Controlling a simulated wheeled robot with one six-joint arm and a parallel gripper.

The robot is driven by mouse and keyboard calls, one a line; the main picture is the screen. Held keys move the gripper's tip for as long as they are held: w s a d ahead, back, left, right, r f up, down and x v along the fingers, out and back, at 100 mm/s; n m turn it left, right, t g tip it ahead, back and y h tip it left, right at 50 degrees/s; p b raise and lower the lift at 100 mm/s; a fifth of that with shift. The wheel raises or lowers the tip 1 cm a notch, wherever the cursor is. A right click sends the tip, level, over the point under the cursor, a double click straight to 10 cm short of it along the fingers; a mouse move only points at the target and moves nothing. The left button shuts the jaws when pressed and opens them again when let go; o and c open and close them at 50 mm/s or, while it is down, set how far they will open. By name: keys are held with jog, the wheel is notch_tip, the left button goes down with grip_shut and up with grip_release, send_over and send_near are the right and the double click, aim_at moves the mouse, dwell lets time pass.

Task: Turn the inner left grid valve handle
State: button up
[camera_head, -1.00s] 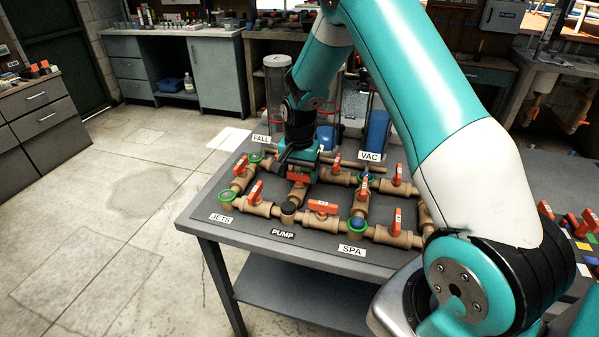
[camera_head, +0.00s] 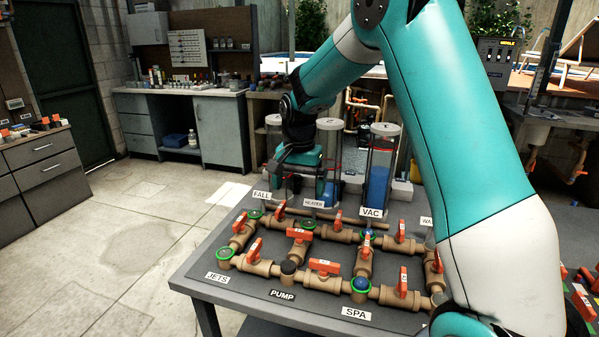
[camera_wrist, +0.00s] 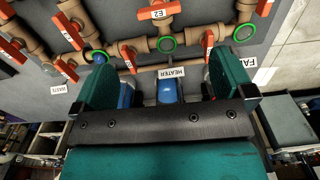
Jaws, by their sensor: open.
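The inner left grid valve handle (camera_head: 299,234) is orange and sits on the short pipe running back from the black PUMP fitting. It lies crosswise to that pipe. In the wrist view the handle (camera_wrist: 158,12), marked E2, shows at the top edge beyond a green-ringed junction. My gripper (camera_head: 318,196) is raised above the back edge of the pipe grid, near the HEATER label. It is apart from the handle. In the wrist view my gripper's teal fingers (camera_wrist: 165,82) are wide apart, with nothing held between them.
Other orange handles (camera_head: 325,266) stand on the grid close by. Tall clear cylinders (camera_head: 381,165) stand behind the grid, near my gripper. The VAC (camera_head: 371,212) and SPA (camera_head: 356,313) labels lie on the grey table. Open floor (camera_head: 130,225) is to the left.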

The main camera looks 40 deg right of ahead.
notch_tip(320, 180, up, 4)
jog(key=shift+r, duration=0.1)
dwell(0.5)
